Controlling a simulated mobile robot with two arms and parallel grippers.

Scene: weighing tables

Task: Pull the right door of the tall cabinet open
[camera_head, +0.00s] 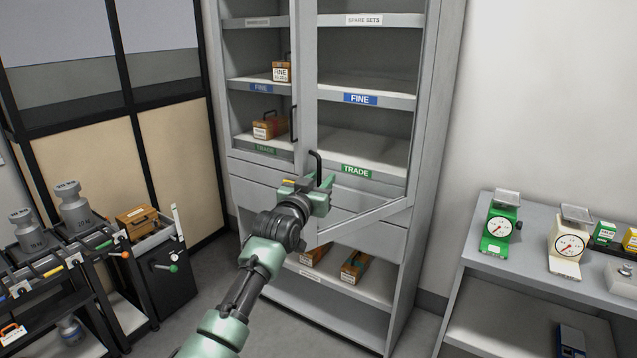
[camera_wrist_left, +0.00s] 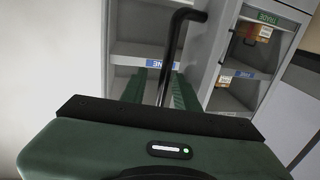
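The tall grey cabinet (camera_head: 437,150) stands in the middle of the head view. Its right door (camera_head: 306,70), a grey frame around a see-through panel, stands partly open. Its lower edge slants out from the right side. The black handle (camera_head: 318,160) is on the door's left edge; it also shows in the wrist view (camera_wrist_left: 168,55). My left gripper (camera_head: 321,182) is at the handle's lower part, with the bar between its green fingers (camera_wrist_left: 162,88). It looks shut on the handle, though the contact is partly hidden. My right gripper is not in view.
The left door's handle (camera_head: 294,123) is close by; that door looks shut. A table with scales (camera_head: 499,222) stands at the right, with floor between it and the cabinet. A weight rack (camera_head: 75,250) and a dark box (camera_head: 165,275) stand at the left.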

